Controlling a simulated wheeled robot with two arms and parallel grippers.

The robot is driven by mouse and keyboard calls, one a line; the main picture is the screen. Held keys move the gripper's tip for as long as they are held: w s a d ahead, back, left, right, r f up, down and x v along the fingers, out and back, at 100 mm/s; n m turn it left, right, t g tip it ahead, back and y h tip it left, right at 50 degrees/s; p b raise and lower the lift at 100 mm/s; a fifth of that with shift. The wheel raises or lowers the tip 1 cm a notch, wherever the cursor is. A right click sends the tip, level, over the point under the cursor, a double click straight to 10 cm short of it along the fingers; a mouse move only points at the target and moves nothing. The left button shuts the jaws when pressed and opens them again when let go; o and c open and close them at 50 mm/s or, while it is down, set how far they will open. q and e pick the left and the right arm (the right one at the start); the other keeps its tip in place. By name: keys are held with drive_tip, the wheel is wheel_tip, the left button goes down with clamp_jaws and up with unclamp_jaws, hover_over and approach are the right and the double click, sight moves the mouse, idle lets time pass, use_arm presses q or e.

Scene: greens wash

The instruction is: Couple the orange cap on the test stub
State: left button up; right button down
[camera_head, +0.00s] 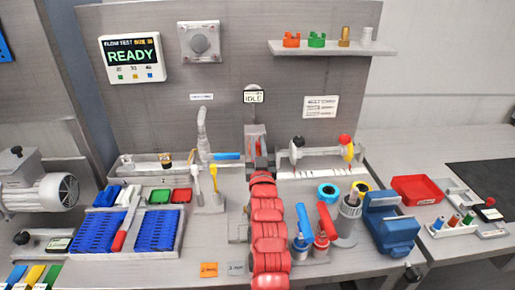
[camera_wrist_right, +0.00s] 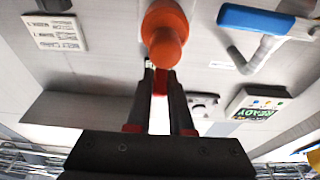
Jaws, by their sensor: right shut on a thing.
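My right arm reaches forward from the bottom centre of the head view, and its gripper (camera_head: 257,148) is in front of the upright back panel, below the small IDLE display. In the right wrist view the gripper's dark fingers (camera_wrist_right: 160,82) are close together, shut on an orange piece that looks like the orange cap (camera_wrist_right: 165,32). The cap is at the fingertips, with a narrow red part between the fingers. In the head view my gripper and arm hide the cap. I cannot make out the test stub in either view. My left gripper is not in view.
A small IDLE display (camera_head: 253,97) is on the panel. A shelf (camera_head: 330,50) bears orange and green fittings. A blue-handled tap (camera_head: 226,156) is close left of my gripper, a white pipe (camera_head: 318,152) right. Blue racks, a red tray (camera_head: 416,189) and a blue vise (camera_head: 390,222) crowd the bench.

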sight(258, 143)
drive_tip(key=shift+f, duration=0.1)
drive_tip(key=c, duration=0.8)
unclamp_jaws()
drive_tip(key=shift+r, duration=0.45)
wheel_tip(258, 143, up, 3)
drive_tip(key=shift+b, duration=0.55)
drive_tip(key=s+a+r+b, duration=0.1)
drive_tip(key=s, duration=1.5)
drive_tip(key=shift+a, duration=0.1)
